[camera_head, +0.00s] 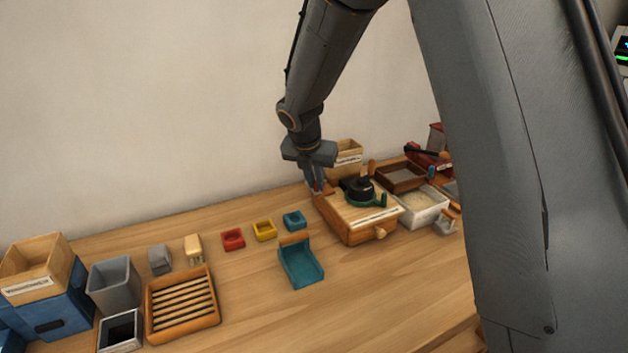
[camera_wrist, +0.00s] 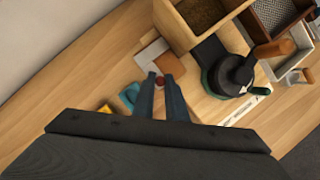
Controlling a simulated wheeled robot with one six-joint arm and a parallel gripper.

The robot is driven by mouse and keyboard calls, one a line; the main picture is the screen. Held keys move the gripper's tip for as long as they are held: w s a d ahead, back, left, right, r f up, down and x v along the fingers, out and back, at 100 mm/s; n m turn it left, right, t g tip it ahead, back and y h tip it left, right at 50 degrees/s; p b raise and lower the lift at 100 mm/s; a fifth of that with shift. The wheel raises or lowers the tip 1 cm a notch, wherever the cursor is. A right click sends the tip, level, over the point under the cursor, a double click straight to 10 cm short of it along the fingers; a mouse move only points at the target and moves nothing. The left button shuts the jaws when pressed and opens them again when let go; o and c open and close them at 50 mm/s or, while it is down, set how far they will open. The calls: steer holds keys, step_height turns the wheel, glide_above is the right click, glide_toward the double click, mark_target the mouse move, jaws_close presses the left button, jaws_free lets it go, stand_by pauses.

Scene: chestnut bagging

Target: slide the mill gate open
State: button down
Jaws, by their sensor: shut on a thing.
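The mill (camera_head: 358,190) has a black body with a green ring and a wooden handle, and it stands on a wooden box with a drawer knob. It also shows in the wrist view (camera_wrist: 232,75). My gripper (camera_head: 317,190) is at the left back edge of that box. In the wrist view my gripper (camera_wrist: 160,83) has its two fingers closed around a small dark red knob (camera_wrist: 160,80), which appears to be the gate's. Grey and brown flat pieces (camera_wrist: 152,54) lie just beyond the fingertips. The gate itself is mostly hidden, so I cannot tell how far open it is.
A light wooden bin (camera_head: 348,158) stands behind the mill, with a brown tray (camera_head: 402,177) and a white tray (camera_head: 424,207) to its right. A teal scoop (camera_head: 301,264) and small coloured cups lie to the left.

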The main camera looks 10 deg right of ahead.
steer(key=c, duration=1.8)
jaws_free()
steer(key=shift+s+a, duration=0.1)
steer(key=shift+a, duration=0.25)
steer(key=shift+o, duration=0.2)
steer(key=shift+d, duration=0.15)
steer(key=shift+r, duration=0.2)
steer(key=b+v, duration=0.1)
steer(key=v, duration=0.6)
steer(key=shift+r, duration=0.15)
steer(key=shift+s, duration=0.1)
